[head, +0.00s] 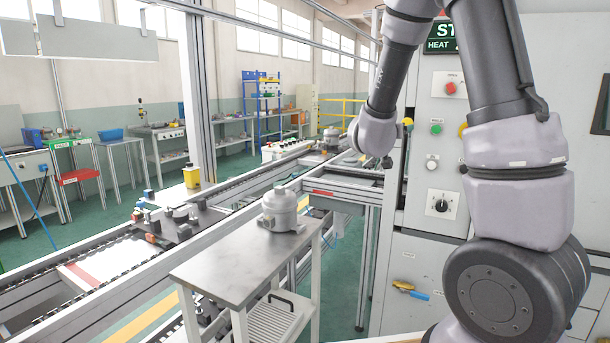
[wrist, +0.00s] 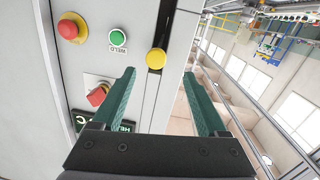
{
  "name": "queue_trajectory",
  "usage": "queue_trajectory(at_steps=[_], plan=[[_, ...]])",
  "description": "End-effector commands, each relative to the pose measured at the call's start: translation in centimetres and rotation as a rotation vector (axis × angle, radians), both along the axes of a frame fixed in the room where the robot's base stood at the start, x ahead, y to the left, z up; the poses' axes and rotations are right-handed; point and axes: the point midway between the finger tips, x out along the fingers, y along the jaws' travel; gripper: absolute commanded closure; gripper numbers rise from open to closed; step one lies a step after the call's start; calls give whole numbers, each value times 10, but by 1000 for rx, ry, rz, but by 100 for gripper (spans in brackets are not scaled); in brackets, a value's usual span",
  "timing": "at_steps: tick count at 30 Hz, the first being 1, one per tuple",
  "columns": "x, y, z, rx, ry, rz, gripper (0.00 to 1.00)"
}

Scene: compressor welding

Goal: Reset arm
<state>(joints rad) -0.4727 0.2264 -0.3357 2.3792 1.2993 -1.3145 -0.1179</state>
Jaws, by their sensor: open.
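My arm rises at the right of the head view, and its far end hangs beside the grey control cabinet (head: 425,205). My gripper (wrist: 160,95) shows in the wrist view with its two green fingers wide apart and nothing between them. The fingers point along the edge of the cabinet, which looks turned in this view. A yellow button (wrist: 156,59) shows between the fingers, and a green button (wrist: 118,37) lies close to its left. In the head view my gripper's fingers are hidden behind the arm.
A grey compressor part (head: 280,208) stands upright on a small metal side table (head: 235,265). A conveyor line (head: 120,275) with fixtures runs along the left. The cabinet carries a red button (head: 450,87) and a black dial (head: 441,205). Green floor lies open beyond the conveyor.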

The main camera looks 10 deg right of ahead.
Motion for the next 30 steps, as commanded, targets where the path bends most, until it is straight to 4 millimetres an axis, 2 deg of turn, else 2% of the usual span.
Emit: queue_trajectory(at_steps=[5,8,11,14,20,24,27,30], plan=[[-5,15,14,274,6,145,24],[-17,35,26,438,40,260,24],[-38,57,38,570,95,370,24],[-68,79,49,668,173,467,24],[-152,111,58,782,382,584,24],[-217,118,53,813,534,579,24],[-253,118,48,823,617,550,24],[-277,116,43,829,671,517,24]])
